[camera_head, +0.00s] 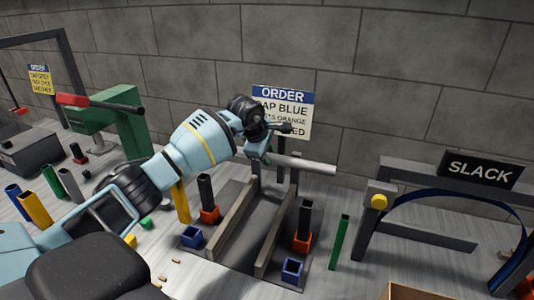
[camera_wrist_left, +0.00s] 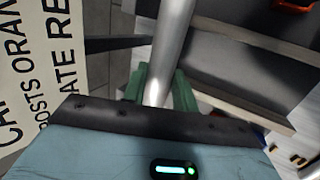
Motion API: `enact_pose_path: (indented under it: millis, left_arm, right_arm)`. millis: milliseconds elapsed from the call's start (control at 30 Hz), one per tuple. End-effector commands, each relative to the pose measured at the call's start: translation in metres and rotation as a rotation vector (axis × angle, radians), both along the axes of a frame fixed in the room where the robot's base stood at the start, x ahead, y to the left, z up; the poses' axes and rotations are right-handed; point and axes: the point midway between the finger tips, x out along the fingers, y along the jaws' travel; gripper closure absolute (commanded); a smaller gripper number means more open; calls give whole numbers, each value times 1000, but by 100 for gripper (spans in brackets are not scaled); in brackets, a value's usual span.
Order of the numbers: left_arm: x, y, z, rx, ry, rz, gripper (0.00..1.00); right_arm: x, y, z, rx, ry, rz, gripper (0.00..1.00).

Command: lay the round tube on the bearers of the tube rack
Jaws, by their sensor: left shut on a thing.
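The round tube (camera_head: 305,164) is a plain light grey cylinder. My left gripper (camera_head: 268,157) is shut on it near one end, and the tube sticks out to the right, roughly level. In the left wrist view the tube (camera_wrist_left: 174,40) runs up and away between the green fingers (camera_wrist_left: 158,90). What looks like the tube rack is two long grey rails (camera_head: 233,221) on a dark plate. The tube is held over or behind their far ends, apart from the rails as far as I can see. My right gripper is not in view.
An order sign (camera_head: 283,112) stands behind the tube near the wall. Dark upright posts in orange feet (camera_head: 303,243) and blue square cups (camera_head: 292,270) flank the rails. A green upright (camera_head: 339,242) and a SLACK frame (camera_head: 375,215) are right. Several coloured posts crowd the left.

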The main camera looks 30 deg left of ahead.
Motion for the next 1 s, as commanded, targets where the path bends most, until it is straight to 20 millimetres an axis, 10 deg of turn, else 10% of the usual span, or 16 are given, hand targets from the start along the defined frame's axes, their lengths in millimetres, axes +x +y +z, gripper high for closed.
enact_pose_path:
  millis: [1000]
  left_arm:
    - [-1,-1,-97,0,11,0,98]
  right_arm:
    - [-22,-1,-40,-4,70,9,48]
